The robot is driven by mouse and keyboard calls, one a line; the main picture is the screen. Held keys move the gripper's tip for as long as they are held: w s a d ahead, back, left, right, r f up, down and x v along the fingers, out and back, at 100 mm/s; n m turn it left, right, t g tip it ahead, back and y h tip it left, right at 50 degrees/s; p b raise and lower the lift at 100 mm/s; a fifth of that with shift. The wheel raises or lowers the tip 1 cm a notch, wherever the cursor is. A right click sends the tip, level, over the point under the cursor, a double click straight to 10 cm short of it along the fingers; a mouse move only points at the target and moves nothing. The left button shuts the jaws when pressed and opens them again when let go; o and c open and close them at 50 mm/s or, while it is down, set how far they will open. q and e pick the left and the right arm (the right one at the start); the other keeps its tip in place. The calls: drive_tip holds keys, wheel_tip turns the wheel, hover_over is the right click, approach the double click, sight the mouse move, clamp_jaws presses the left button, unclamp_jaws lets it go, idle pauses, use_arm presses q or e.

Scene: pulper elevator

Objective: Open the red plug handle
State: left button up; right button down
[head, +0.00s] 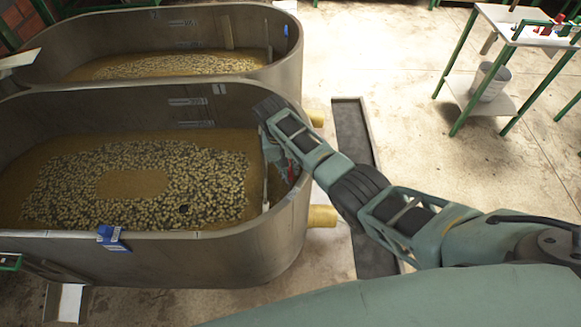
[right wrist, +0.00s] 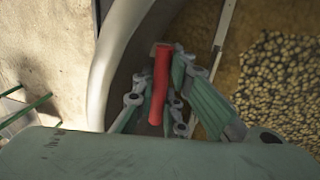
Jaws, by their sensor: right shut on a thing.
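The red plug handle (right wrist: 159,92) shows in the right wrist view as an upright red bar close to the inner wall of the near tank. My right gripper (right wrist: 164,98) is shut on it, with fingers on both sides of the bar. In the head view my right arm reaches over the right end of the near tank (head: 230,262), and the gripper (head: 284,160) is down inside the rim. There the arm largely hides the handle. My left gripper is not in view.
The near tank holds brown water with floating beans (head: 190,165). A second tank (head: 250,25) stands behind it. A dark floor channel (head: 352,130) runs along the right. A green-legged table (head: 530,25) with a bucket (head: 490,82) stands at the back right. Open floor lies between.

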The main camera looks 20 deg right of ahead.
wheel_tip(320, 180, up, 7)
drive_tip(key=p, duration=0.5)
drive_tip(key=shift+w+f, duration=0.15)
drive_tip(key=shift+f, duration=0.05)
drive_tip(key=c, duration=2)
unclamp_jaws()
drive_tip(key=shift+c, duration=0.2)
drive_tip(key=shift+f, duration=0.1)
wheel_tip(320, 180, up, 12)
drive_tip(key=a, duration=0.2)
drive_tip(key=shift+w+a, duration=0.15)
drive_tip(key=shift+w, duration=0.1)
drive_tip(key=shift+f, duration=0.2)
